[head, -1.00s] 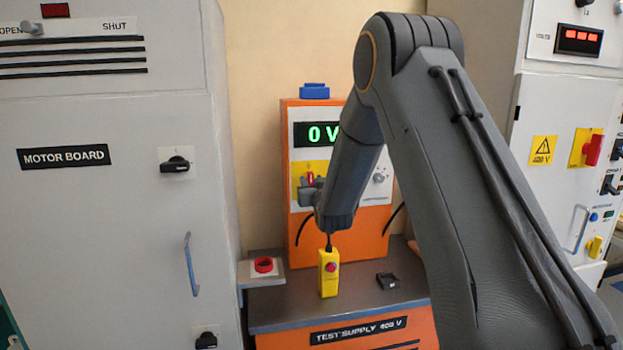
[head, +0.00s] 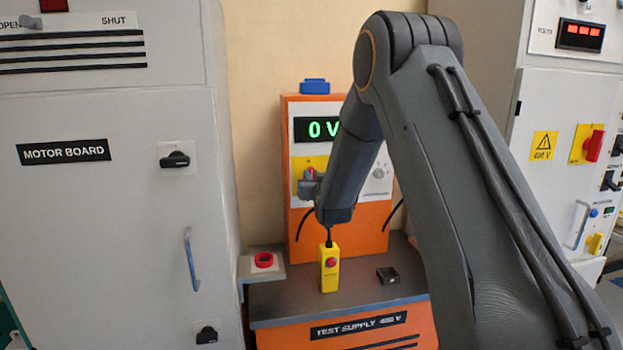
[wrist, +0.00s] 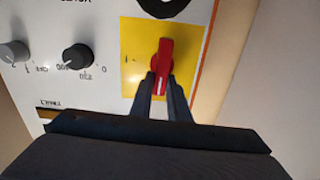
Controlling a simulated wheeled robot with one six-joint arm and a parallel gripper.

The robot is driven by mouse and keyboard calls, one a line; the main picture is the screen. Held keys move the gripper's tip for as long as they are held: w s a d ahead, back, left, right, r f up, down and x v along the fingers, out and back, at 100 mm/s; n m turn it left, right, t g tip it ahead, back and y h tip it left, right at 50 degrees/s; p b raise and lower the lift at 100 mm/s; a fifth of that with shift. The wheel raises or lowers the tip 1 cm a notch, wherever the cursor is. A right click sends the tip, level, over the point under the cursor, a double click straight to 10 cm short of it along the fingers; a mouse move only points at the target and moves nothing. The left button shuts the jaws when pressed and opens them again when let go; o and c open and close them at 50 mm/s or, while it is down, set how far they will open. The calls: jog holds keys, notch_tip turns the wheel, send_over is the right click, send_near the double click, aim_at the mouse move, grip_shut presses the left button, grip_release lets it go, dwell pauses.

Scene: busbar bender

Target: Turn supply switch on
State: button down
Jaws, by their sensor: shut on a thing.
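The supply switch is a red rotary handle (wrist: 165,55) on a yellow plate (wrist: 135,75), seen close up in the wrist view. The handle lies along the picture's vertical; a small mark shows on the plate to its left. My gripper (wrist: 168,88) has a finger on each side of the handle's near end and is shut on it. In the head view, my gripper (head: 311,186) is at the yellow plate on the orange test supply (head: 372,220), partly covering it. The green display (head: 317,129) reads 0 V, partly hidden by my arm.
A yellow pendant box with a red button (head: 329,272) stands on the grey bench below. A red ring button (head: 264,261) and a small black holder (head: 388,275) flank it. The motor board cabinet (head: 95,220) stands left; another panel (head: 540,190) stands right.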

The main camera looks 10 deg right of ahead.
jog(key=shift+d+f+m+b, duration=0.35)
jog(key=shift+m+b, duration=1.8)
jog(key=shift+m, duration=0.75)
jog(key=shift+d+f+m+b, duration=0.3)
jog(key=shift+f+m+b, duration=0.1)
jog(key=shift+m+b, duration=2.15)
jog(key=shift+d+f+m+b, duration=0.35)
jog(key=shift+m+b, duration=1.45)
jog(key=shift+m, duration=1.45)
jog(key=c, duration=1.7)
grip_release()
jog(key=shift+s+b, duration=0.85)
jog(key=shift+s, duration=3.1)
